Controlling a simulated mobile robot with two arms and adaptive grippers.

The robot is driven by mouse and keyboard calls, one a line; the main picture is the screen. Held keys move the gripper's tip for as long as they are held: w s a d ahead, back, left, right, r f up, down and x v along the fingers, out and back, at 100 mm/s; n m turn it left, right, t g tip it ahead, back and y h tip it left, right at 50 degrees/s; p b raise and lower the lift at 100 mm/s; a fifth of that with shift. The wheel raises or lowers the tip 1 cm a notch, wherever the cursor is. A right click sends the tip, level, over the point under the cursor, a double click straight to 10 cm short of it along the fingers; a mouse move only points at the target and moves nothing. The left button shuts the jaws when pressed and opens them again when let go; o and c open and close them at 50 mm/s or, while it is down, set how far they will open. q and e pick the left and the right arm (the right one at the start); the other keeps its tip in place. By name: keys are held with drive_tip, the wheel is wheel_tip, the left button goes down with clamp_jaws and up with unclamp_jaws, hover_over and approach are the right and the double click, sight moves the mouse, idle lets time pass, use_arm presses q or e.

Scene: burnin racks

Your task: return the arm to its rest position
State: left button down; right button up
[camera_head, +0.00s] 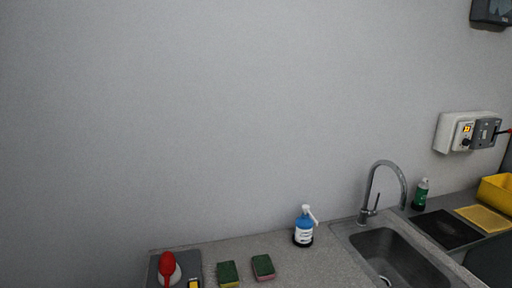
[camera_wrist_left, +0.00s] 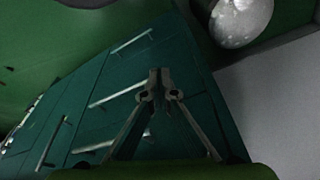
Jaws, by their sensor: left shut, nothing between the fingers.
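My left gripper (camera_wrist_left: 160,82) shows only in the left wrist view. Its two fingers come together at the tips and hold nothing. Behind it is a dark green panel (camera_wrist_left: 85,80) with several pale bars across it. The surface looks close, but I cannot tell the gap between it and the fingers. Neither arm shows in the head view, and my right gripper is in neither view.
The head view shows a counter (camera_head: 225,252) with a blue bottle (camera_head: 303,228), two sponges (camera_head: 228,273) and a grey tray holding a red object (camera_head: 168,265). A sink (camera_head: 395,255) with a tap (camera_head: 368,190) is at right. A wall box (camera_head: 452,130) hangs above.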

use_arm(q)
drive_tip(key=s+f+g+b, duration=0.1)
drive_tip(key=s+f+b, duration=0.15)
drive_tip(key=f, duration=0.65)
drive_tip(key=s+f+b, duration=0.1)
drive_tip(key=s+f, duration=0.3)
drive_tip(key=f, duration=0.6)
drive_tip(key=s+a+f+b, duration=0.2)
drive_tip(key=s+a+f, duration=0.1)
drive_tip(key=s+f, duration=0.9)
drive_tip(key=shift+s+a+f+g+b, duration=0.2)
drive_tip(key=shift+s+f+g+b, duration=0.15)
drive_tip(key=shift+s, duration=0.35)
